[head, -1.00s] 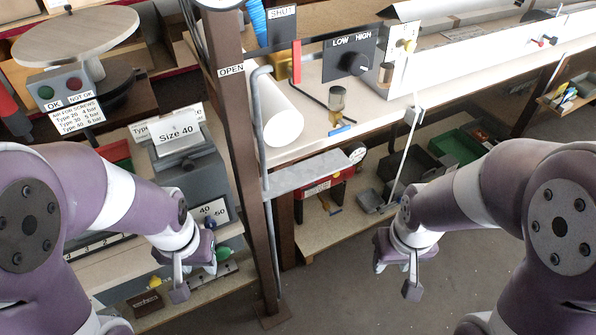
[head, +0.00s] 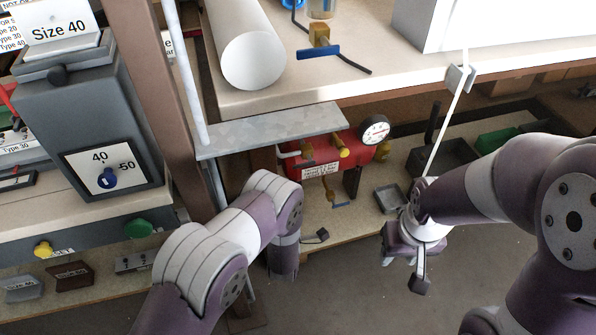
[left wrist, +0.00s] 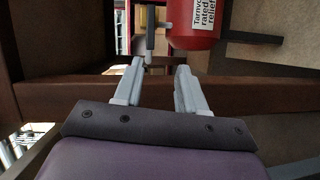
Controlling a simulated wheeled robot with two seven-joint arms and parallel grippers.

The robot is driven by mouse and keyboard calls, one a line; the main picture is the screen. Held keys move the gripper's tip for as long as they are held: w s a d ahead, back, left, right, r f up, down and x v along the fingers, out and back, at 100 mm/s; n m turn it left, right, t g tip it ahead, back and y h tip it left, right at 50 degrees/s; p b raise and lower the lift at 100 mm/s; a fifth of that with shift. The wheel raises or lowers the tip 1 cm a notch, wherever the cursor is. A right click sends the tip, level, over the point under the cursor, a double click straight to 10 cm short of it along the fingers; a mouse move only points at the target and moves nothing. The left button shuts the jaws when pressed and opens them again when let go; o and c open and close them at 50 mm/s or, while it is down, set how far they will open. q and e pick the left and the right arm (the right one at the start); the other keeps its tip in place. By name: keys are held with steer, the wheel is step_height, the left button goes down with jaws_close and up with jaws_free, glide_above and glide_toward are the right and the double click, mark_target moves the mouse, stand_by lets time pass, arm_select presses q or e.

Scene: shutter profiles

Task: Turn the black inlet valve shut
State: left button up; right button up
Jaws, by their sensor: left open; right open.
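A red tank unit (head: 325,155) with a round gauge (head: 374,129) sits on the lower shelf in the head view. Its red body (left wrist: 195,22) also shows in the left wrist view, with a printed label. A dark lever-like handle (left wrist: 150,35) stands left of the tank there; I cannot tell for certain whether it is the black inlet valve. My left gripper (left wrist: 160,67) is open and empty, its fingers pointing toward the handle and apart from it. In the head view its fingers are hidden. My right gripper (head: 405,268) is open and empty above the floor.
A brown post (head: 178,110) and a grey metal plate (head: 270,130) stand close to my left arm. In the left wrist view a brown beam (left wrist: 230,97) crosses by the fingers. A white roll (head: 252,62) lies on the bench above. Floor at right is clear.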

mark_target(298, 167)
arm_select(q)
steer(key=shift+n+t, duration=0.6)
steer(key=shift+t, duration=0.1)
steer(key=w+b, duration=0.1)
steer(key=w, duration=0.2)
steer(key=w+b, duration=0.1)
steer(key=w, duration=0.3)
steer(key=w+d+b, duration=0.1)
steer(key=w, duration=0.3)
steer(key=shift+b, duration=0.35)
steer(key=shift+w+r, duration=0.1)
steer(key=shift+w, duration=0.35)
jaws_close()
